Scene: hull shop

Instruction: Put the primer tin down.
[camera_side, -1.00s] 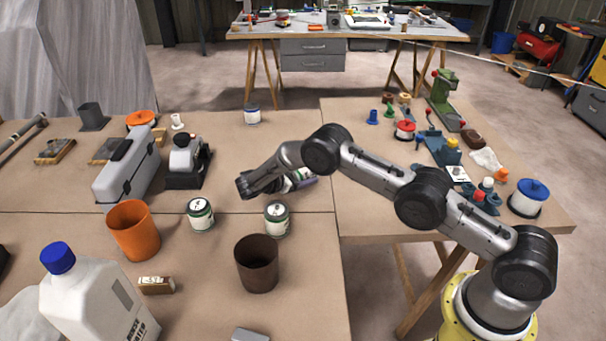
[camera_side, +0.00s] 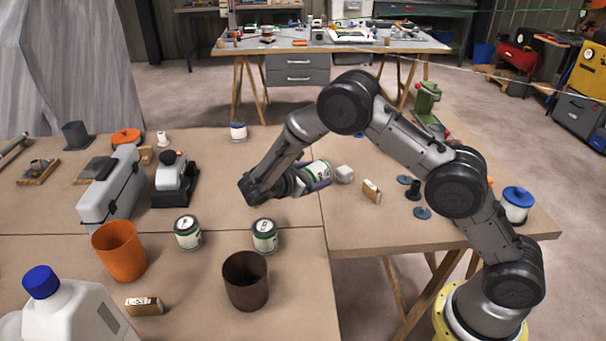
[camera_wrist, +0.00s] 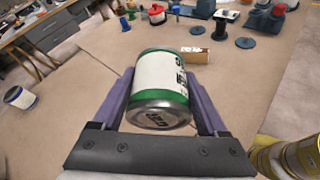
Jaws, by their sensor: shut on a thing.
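A primer tin (camera_side: 317,171) with a white label and green bands is held in my gripper (camera_side: 319,177). In the wrist view the tin (camera_wrist: 160,92) sits between the two purple fingers of my gripper (camera_wrist: 160,80), with a metal end facing the camera. The fingers are shut on its sides. In the side view the tin is tilted and appears above the bench, near the seam between the two tabletops. Two similar tins (camera_side: 188,232) (camera_side: 264,236) stand upright on the left bench.
A dark brown cup (camera_side: 246,281) and an orange cup (camera_side: 119,250) stand nearby. A blue-banded tin (camera_side: 238,131) stands at the back. Bare bench lies left of my gripper.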

